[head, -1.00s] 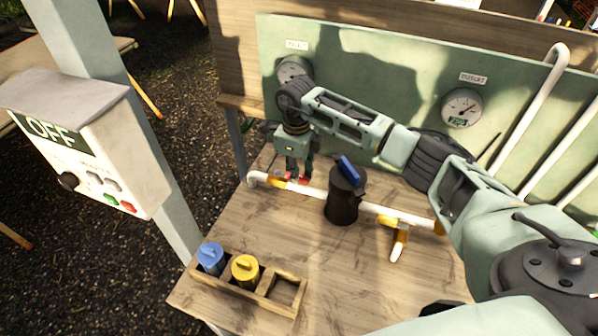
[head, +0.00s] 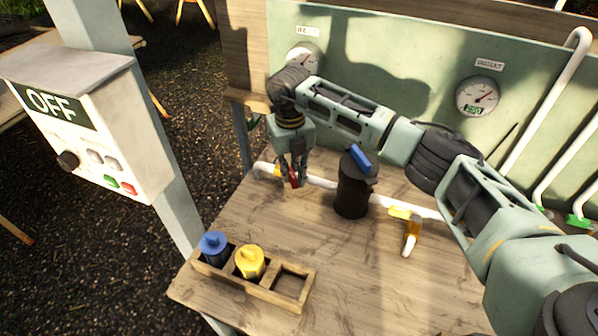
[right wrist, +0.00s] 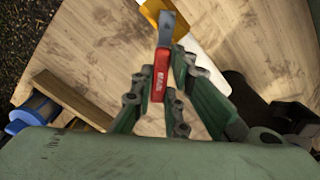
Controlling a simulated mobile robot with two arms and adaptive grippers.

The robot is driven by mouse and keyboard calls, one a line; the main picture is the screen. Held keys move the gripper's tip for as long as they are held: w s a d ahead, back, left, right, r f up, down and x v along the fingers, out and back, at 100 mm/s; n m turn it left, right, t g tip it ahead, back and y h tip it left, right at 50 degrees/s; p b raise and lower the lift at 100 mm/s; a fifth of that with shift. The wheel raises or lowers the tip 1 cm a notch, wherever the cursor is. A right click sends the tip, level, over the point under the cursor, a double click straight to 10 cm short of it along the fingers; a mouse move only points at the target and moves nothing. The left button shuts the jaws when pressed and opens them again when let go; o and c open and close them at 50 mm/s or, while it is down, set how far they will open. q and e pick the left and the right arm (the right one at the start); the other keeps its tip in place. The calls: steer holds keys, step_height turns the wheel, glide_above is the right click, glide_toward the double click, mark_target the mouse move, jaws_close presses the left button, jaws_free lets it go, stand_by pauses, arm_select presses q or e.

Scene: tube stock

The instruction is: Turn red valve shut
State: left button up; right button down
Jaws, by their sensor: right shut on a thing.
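The red valve handle (right wrist: 160,76) shows in the right wrist view, joined by a grey metal lever to a yellow valve body (right wrist: 154,12) on the white pipe (right wrist: 205,62). My right gripper (right wrist: 162,68) is shut on the handle, one finger on each side. In the head view my right gripper (head: 293,181) reaches down at the left end of the pipe (head: 322,182). A little of the red handle (head: 295,181) shows between the fingers, which hide the rest. My left gripper is not in view.
A black filter housing with a blue top lever (head: 352,192) stands right of my gripper. A yellow valve (head: 408,226) is farther right. A wooden rack (head: 262,292) holds blue and yellow cartridges at the front. Gauges (head: 478,96) hang on the green panel behind.

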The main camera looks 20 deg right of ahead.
steer(key=shift+w+a+m+b, duration=0.35)
steer(key=shift+a+m, duration=0.3)
steer(key=shift+m, duration=0.7)
steer(key=shift+w+a+m+b, duration=0.15)
steer(key=shift+a+m+b, duration=0.45)
steer(key=shift+m, duration=0.7)
steer(key=shift+w+a+m+b, duration=0.3)
steer(key=shift+a+m, duration=0.4)
steer(key=shift+m, duration=0.65)
steer(key=c, duration=1.7)
jaws_free()
step_height(320, 180, up, 12)
